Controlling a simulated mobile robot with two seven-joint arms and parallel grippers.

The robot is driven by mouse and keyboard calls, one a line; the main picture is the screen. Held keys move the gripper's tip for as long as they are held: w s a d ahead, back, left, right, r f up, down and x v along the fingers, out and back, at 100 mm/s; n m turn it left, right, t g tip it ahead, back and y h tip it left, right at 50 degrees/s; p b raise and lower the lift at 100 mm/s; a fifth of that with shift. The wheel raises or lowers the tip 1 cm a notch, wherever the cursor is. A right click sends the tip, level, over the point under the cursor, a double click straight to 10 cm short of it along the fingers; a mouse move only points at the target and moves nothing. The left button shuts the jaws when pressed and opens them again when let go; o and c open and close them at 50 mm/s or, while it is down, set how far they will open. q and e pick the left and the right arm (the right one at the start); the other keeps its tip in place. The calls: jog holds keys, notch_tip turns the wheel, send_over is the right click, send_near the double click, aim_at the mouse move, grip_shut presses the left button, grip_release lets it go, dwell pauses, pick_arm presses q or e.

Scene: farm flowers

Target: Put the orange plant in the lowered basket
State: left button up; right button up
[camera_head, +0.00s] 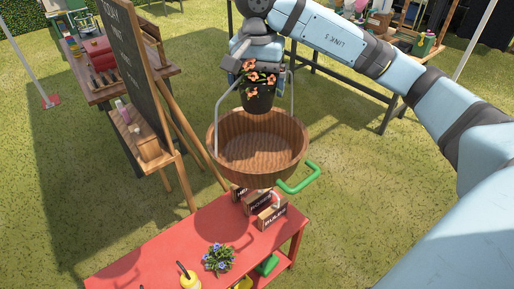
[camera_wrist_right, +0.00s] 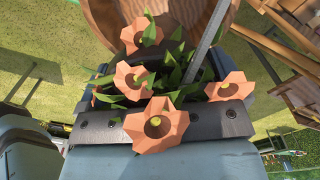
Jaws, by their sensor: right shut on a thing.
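The orange plant (camera_head: 257,88) is a dark pot with orange flowers and green leaves. My right gripper (camera_head: 258,66) is shut on it and holds it upright above the far part of the wooden basket (camera_head: 260,140). The basket is round and looks empty, with a metal handle rising at both sides. In the right wrist view the orange flowers (camera_wrist_right: 157,124) are close to the camera and cover much of the gripper. The basket's wall (camera_wrist_right: 195,20) shows behind them. My left gripper is not in view.
A red table (camera_head: 185,235) with a blue-flowered plant (camera_head: 218,258) and small boxes (camera_head: 265,207) stands in front of the basket. A blackboard (camera_head: 135,70) on an easel stands left. A green handle (camera_head: 298,180) is at the basket's lower right.

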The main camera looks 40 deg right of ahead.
notch_tip(320, 180, down, 18)
jog(key=p, duration=0.3)
jog(key=shift+r, duration=0.2)
jog(key=shift+f+b, duration=0.2)
jog(key=shift+b, duration=0.1)
jog(key=o, duration=0.7)
jog(key=shift+o, duration=0.4)
